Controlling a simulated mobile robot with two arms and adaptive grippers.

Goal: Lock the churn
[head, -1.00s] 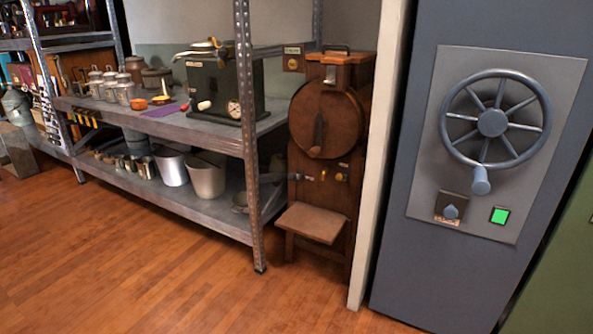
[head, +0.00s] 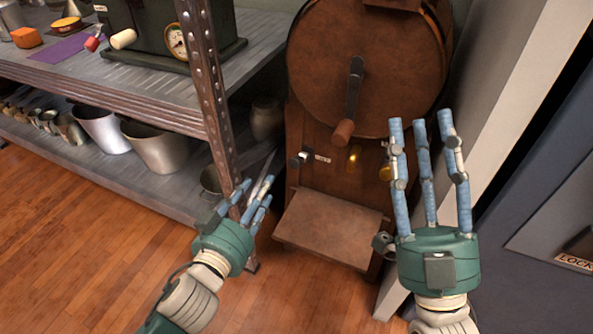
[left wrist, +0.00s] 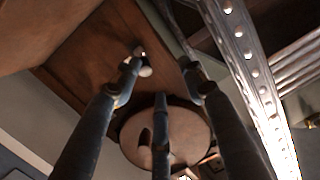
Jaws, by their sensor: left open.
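The churn is a brown wooden cabinet (head: 330,195) with a round drum (head: 330,60) and a crank handle (head: 343,130) hanging down on its front. Below the drum are a silver-and-dark knob (head: 303,158) beside a small label, a brass fitting (head: 354,158), and a brass knob (head: 385,172) partly hidden by my right fingers. My left gripper (head: 258,190) is open and empty, to the lower left of the silver knob. In the left wrist view the knob (left wrist: 144,68) shows near a fingertip; contact cannot be told. My right gripper (head: 422,120) is open, its fingers spread in front of the churn's right side.
A metal shelf post (head: 205,80) stands close to my left gripper. The shelf holds metal pots (head: 158,145) and a green device (head: 175,30). A wooden ledge (head: 330,228) juts out below the knobs. A pale wall edge (head: 490,150) is right of the churn.

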